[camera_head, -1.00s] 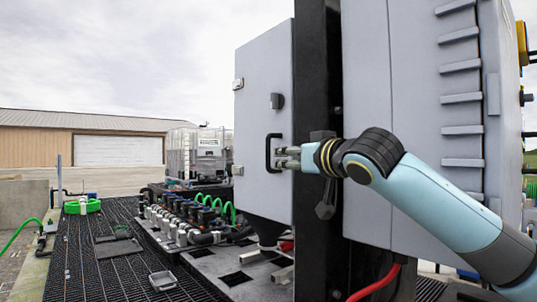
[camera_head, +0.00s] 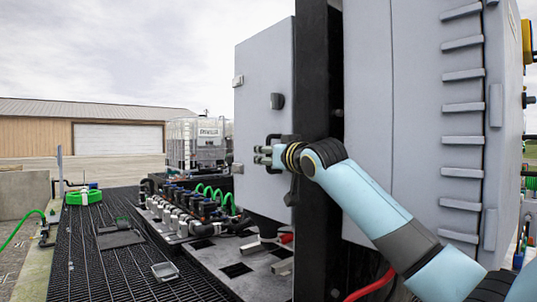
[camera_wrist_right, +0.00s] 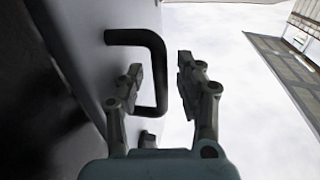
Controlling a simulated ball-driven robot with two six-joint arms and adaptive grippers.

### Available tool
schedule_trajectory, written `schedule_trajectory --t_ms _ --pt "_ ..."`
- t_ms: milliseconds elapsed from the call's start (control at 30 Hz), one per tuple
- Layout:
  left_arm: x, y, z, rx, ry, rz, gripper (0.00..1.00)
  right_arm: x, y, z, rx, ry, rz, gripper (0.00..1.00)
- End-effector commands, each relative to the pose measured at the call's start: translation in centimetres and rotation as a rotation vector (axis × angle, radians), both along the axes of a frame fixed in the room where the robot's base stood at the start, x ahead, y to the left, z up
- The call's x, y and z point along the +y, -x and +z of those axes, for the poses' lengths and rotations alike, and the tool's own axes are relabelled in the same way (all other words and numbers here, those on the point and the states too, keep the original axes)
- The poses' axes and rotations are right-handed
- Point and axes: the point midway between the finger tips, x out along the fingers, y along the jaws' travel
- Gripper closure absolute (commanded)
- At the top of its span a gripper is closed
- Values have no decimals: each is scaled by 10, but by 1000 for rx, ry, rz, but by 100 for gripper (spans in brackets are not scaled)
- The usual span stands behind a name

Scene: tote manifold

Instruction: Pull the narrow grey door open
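The narrow grey door (camera_head: 262,95) stands left of a dark upright post in the head view, with a black D-shaped handle (camera_wrist_right: 157,70) on its face. My right gripper (camera_head: 262,155) is at the handle and hides much of it in the head view. In the right wrist view the right gripper (camera_wrist_right: 158,77) is open. One finger is inside the handle loop and the other is outside it, with the bar between them. Gaps show on both sides of the bar. My left gripper is not in view.
A wide grey cabinet (camera_head: 415,120) with ribbed edges stands right of the dark post (camera_head: 315,110). A manifold with green hoses (camera_head: 190,205) lies left of the door on dark grating (camera_head: 95,260). A small grey tray (camera_head: 164,271) sits on the grating.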

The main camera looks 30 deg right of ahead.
Motion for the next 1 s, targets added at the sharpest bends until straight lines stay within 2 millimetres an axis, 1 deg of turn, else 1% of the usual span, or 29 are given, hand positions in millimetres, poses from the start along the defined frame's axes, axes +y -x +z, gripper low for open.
schedule_trajectory --t_ms 33,67,300,333,867,1000 --pt "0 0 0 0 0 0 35 0 0 0 0 0 0 64" --pt "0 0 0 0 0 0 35 0 0 0 0 0 0 66" --pt "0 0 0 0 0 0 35 0 0 0 0 0 0 98" --pt "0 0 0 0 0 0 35 0 0 0 0 0 0 100" --pt "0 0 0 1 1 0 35 0 0 -1 2 0 -1 100" --pt "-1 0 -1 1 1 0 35 3 0 -1 1 -1 -10 100"
